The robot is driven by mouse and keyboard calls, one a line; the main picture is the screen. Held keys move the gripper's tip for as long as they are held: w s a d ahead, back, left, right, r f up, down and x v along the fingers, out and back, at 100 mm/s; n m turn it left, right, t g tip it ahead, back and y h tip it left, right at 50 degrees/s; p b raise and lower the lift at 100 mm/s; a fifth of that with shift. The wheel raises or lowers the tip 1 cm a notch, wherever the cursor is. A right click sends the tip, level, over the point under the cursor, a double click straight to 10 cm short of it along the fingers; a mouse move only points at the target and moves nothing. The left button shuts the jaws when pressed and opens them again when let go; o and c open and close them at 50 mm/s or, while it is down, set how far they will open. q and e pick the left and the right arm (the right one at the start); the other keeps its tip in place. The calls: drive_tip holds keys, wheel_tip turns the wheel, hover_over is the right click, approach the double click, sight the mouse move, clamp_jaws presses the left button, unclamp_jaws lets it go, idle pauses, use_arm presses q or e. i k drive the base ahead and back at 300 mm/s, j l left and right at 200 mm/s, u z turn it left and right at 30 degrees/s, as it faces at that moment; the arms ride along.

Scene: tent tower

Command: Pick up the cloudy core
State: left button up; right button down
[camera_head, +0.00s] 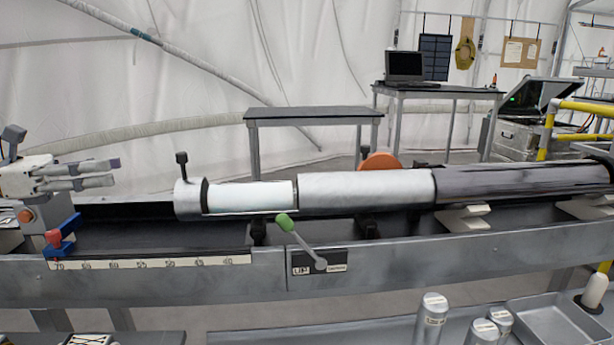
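A pale, whitish, cloudy-looking core section (252,197) lies in the long trough near the picture's middle, with a white ringed end piece (187,198) at its left. To its right, in line, come a silver-grey cylinder (367,188) and a dark, glossy cylinder (520,181). I cannot tell for certain which one is the cloudy core; the pale section fits best. My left gripper (113,172) is at the far left, above the trough, with its fingers pointing right. They are apart and empty, well short of the pale section. My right gripper does not show.
A green-knobbed lever (302,243) sticks out at the trough's front. A red and blue clamp (63,232) stands below my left gripper, by the numbered scale (150,264). Labelled metal canisters (432,318) and a grey tray (556,320) are at lower right.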

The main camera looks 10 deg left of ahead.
sight(272, 196)
drive_tip(key=k, duration=1.4)
